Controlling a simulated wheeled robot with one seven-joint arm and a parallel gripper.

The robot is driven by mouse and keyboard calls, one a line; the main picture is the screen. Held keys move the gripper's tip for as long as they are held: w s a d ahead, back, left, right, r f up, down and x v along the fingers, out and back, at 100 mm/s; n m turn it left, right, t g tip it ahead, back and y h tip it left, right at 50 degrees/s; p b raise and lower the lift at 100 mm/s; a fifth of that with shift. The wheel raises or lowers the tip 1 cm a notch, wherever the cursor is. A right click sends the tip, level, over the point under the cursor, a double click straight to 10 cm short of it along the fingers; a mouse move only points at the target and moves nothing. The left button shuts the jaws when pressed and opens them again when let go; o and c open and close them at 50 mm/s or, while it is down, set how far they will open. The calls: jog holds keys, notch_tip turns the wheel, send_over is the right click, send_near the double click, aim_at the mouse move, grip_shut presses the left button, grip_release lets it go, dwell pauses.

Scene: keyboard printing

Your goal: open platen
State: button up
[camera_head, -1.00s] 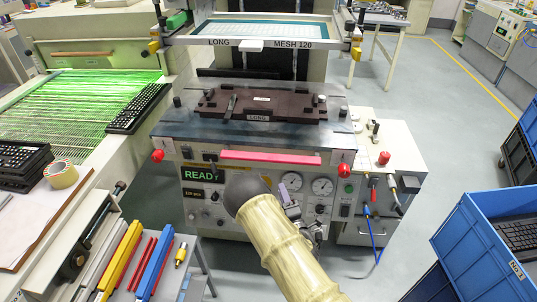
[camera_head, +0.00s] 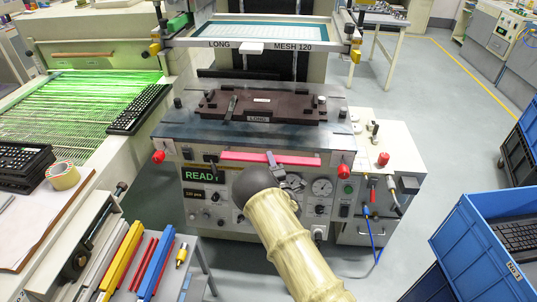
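The platen (camera_head: 285,108) is a dark brown plate marked LONG, lying flat on the grey bed of the printing machine. A small lever-like bar (camera_head: 231,105) stands on its left part. My gripper (camera_head: 272,160) is at the machine's front, over or against the pink bar (camera_head: 240,156) along the front edge. It is below and in front of the platen in the picture. My own arm covers much of the gripper, and its fingers are too small to show whether they are open. I cannot tell whether it touches the pink bar.
A screen frame (camera_head: 265,45) marked LONG MESH 120 hangs above the platen. Red knobs (camera_head: 158,156) flank the machine's front. A green-lit conveyor (camera_head: 70,105) is at left, a tool table with coloured bars (camera_head: 155,262) at lower left, and a blue crate (camera_head: 470,255) at right.

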jog(key=x, duration=0.3)
grip_shut()
dwell(0.4)
